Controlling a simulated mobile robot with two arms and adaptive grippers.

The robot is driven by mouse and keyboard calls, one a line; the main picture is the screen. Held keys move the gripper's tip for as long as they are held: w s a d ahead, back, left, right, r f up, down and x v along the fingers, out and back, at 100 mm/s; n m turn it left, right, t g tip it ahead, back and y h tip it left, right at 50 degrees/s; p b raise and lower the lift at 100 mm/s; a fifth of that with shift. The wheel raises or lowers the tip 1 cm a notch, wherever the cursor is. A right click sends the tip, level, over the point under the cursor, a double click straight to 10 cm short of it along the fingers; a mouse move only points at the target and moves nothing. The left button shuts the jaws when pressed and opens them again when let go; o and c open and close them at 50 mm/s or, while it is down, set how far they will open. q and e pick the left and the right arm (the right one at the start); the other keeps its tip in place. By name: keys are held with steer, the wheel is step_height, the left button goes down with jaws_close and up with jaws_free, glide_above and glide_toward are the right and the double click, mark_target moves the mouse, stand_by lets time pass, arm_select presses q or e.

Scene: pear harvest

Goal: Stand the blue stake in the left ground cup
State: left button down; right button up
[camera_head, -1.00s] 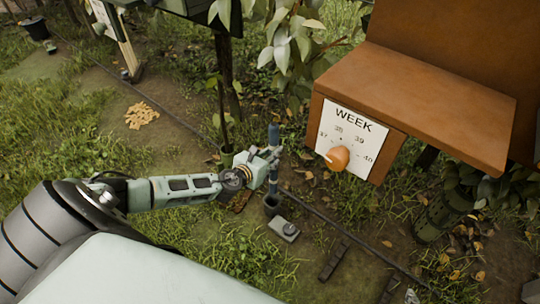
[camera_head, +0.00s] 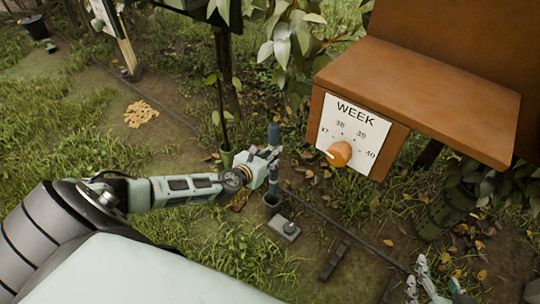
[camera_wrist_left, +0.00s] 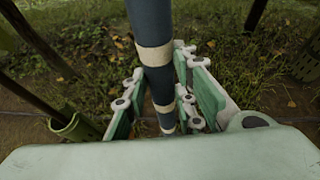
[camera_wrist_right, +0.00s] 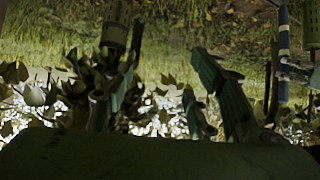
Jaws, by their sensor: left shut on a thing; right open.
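The blue stake (camera_head: 274,137) stands about upright, with pale bands that show in the left wrist view (camera_wrist_left: 155,55). My left gripper (camera_head: 270,162) is shut on it around its middle. The stake's lower part is over a dark ground cup (camera_head: 272,199); I cannot tell whether its tip is inside the cup or just above. A green cup (camera_head: 227,157) with a thin pole in it stands to the left and farther back. My right gripper (camera_head: 434,288) is open and empty at the lower right. Its fingers also show in the right wrist view (camera_wrist_right: 165,105).
A wooden box with a WEEK dial (camera_head: 348,138) and orange knob stands at the right. A grey block (camera_head: 284,228) lies beside the dark cup. A thin dark line (camera_head: 340,230) runs across the ground. Leafy branches (camera_head: 290,40) hang behind the stake. Open grass lies at the left.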

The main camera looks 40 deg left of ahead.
steer(key=shift+w+a+r+t+y+b, duration=0.2)
steer(key=shift+w+a+r+t, duration=0.1)
steer(key=shift+w+r+t, duration=0.35)
steer(key=shift+w+a+r+t+y+b, duration=0.1)
steer(key=shift+w+a+r+t+y, duration=0.2)
steer(key=shift+w+r, duration=0.35)
steer(key=shift+s+r, duration=0.1)
steer(key=shift+r, duration=0.15)
